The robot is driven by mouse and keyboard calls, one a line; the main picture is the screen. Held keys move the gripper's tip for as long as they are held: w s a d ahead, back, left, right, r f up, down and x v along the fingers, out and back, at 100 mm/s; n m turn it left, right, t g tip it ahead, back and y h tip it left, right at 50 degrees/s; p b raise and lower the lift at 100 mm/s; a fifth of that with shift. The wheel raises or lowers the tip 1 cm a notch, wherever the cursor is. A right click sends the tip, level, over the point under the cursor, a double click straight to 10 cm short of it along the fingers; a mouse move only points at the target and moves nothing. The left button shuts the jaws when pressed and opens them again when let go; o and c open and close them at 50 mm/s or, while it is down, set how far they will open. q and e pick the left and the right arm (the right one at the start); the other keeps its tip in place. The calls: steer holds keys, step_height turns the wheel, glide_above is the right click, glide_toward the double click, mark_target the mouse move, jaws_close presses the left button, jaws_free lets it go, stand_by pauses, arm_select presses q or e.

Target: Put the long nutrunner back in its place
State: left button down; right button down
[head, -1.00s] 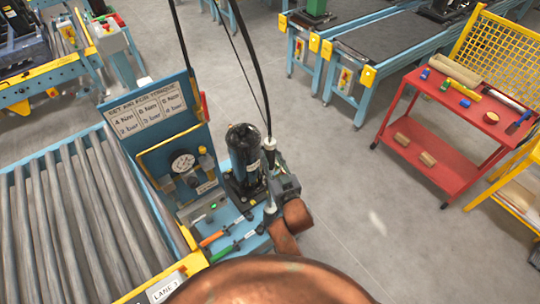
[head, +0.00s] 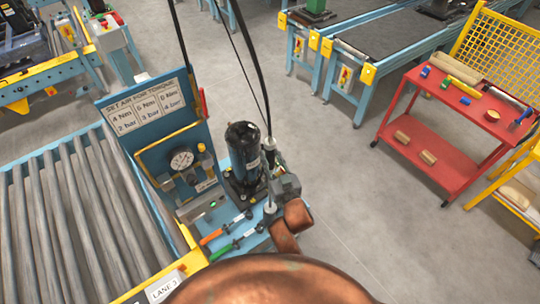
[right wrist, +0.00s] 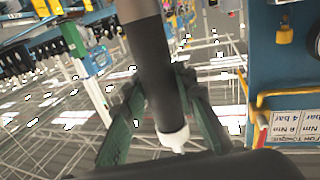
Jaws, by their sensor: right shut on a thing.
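The long nutrunner (right wrist: 152,60) is a dark cylinder with a white collar at one end. In the right wrist view it lies between the green fingers of my right gripper (right wrist: 165,92), which is shut on it. In the head view my right gripper (head: 272,180) holds the slim tool roughly upright, just right of a black upright cylinder (head: 244,150) on the blue stand (head: 214,218). A black hose runs up from the tool. The gripper hides part of it, and I cannot tell whether its lower end touches the stand. My left gripper is not in view.
A torque sign (head: 146,108), a gauge (head: 182,159), and orange-handled (head: 212,236) and green-handled (head: 224,252) tools are close by. A roller conveyor (head: 70,220) is at left, a red cart (head: 440,165) at right. Grey floor between is clear.

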steer(key=shift+s+a+f, duration=0.1)
steer(key=shift+a+f, duration=0.05)
steer(key=shift+a, duration=0.2)
steer(key=c, duration=1.5)
jaws_free()
steer(key=shift+f, duration=0.35)
steer(key=v, duration=0.8)
steer(key=shift+d, duration=0.4)
steer(key=shift+r, duration=0.15)
